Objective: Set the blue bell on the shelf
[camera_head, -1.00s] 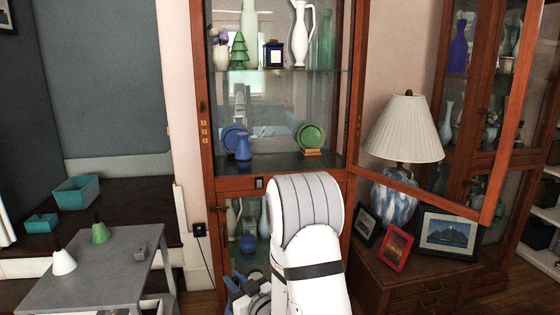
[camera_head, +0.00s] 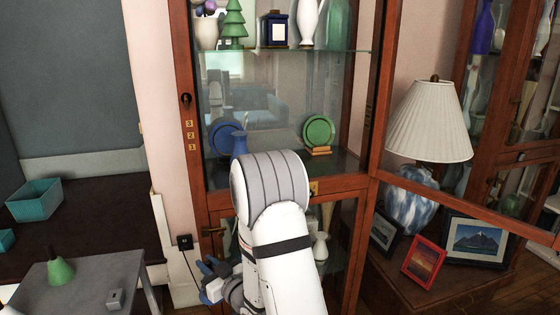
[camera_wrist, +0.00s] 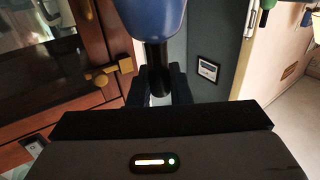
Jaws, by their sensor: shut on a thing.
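The blue bell (camera_wrist: 150,14) fills the top of the wrist view, its wide blue body beyond my jaws. Its dark handle is between the fingers of my gripper (camera_wrist: 158,84), which is shut on it. In the head view my gripper (camera_head: 216,287) is low, in front of the cabinet's lower part, left of my white arm. The bell is mostly hard to make out there. The cabinet shelf (camera_head: 342,166) carries a blue plate (camera_head: 220,133), a blue vase (camera_head: 239,142) and a green plate (camera_head: 318,130). My arm hides part of its front edge.
The cabinet's glass door (camera_head: 470,205) stands open to the right. A lamp (camera_head: 428,122) and framed pictures stand on a side chest (camera_head: 385,280). A grey table (camera_head: 85,285) with a green bell (camera_head: 60,268) is at the lower left. Bare shelf shows between the blue vase and green plate.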

